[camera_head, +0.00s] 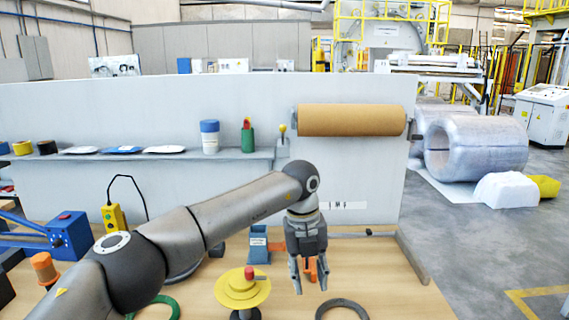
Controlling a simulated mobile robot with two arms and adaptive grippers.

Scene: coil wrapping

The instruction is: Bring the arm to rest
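My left arm reaches in from the lower left across the workbench (400,295). Its gripper (310,284) points down over the bench, with its two fingers apart. An orange object (311,268) shows behind the fingers; it looks separate from them, and nothing is seen held. My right gripper is not in this view.
A yellow disc stand (243,288) is left of the gripper, and a dark ring (341,310) lies just in front. A blue holder (259,245) stands behind. A brown paper roll (351,120) hangs on the back panel (375,180). Bare bench is at right.

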